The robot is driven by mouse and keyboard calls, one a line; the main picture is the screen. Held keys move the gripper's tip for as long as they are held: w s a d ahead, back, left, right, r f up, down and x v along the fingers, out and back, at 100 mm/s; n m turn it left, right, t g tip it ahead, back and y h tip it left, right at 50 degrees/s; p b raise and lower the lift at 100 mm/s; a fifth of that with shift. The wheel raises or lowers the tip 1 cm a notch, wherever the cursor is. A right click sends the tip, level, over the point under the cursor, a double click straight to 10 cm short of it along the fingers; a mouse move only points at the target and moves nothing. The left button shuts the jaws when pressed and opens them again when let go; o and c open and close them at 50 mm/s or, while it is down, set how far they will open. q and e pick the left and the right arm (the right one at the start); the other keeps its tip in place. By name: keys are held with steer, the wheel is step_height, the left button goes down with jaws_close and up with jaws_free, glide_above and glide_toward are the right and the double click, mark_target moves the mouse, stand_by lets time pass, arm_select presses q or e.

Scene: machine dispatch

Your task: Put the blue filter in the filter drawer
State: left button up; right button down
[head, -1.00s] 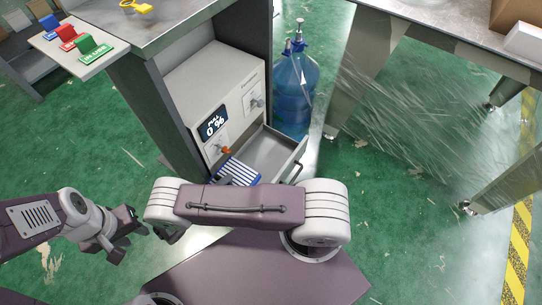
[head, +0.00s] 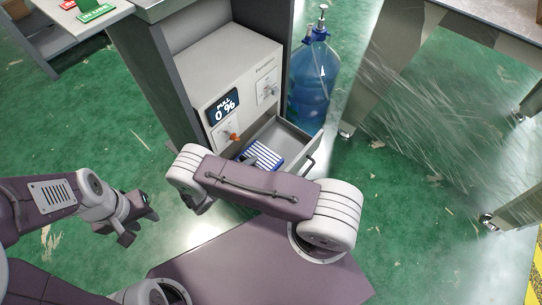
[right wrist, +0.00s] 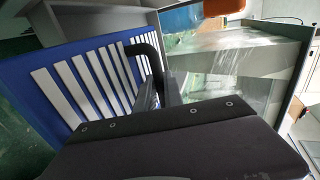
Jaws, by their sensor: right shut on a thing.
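The blue filter (head: 266,153), with white slats, shows past my right arm in the head view, overlapping the open filter drawer (head: 291,136). It fills the left of the right wrist view (right wrist: 60,85). My right gripper (right wrist: 150,85) is shut on the filter's dark handle; in the head view it is mostly hidden by my arm. The filter is at the drawer's near-left part; I cannot tell whether it touches the drawer. The drawer's interior (right wrist: 225,85) is to the right in the wrist view. My left gripper (head: 138,217) is open and empty, away from the drawer.
The grey machine (head: 230,75) has a display reading 0 % and an orange-tipped knob (head: 233,137). A blue water bottle (head: 313,80) stands behind the drawer. A metal table (head: 480,30) is at the right. The green floor at the left is clear.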

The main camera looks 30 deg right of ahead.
steer(key=w+d+b, duration=0.1)
steer(key=d, duration=0.2)
steer(key=w+d+b, duration=0.1)
steer(key=d, duration=0.2)
steer(key=w+d+b, duration=0.1)
steer(key=w+d, duration=0.1)
steer(key=d, duration=0.2)
steer(key=shift+w+d+f, duration=0.1)
steer(key=shift+f, duration=0.1)
steer(key=shift+f+b, duration=0.7)
step_height(320, 180, down, 6)
steer(key=b, duration=0.4)
steer(key=shift+r, duration=0.4)
steer(key=shift+f, duration=0.15)
steer(key=c, duration=1.5)
jaws_free()
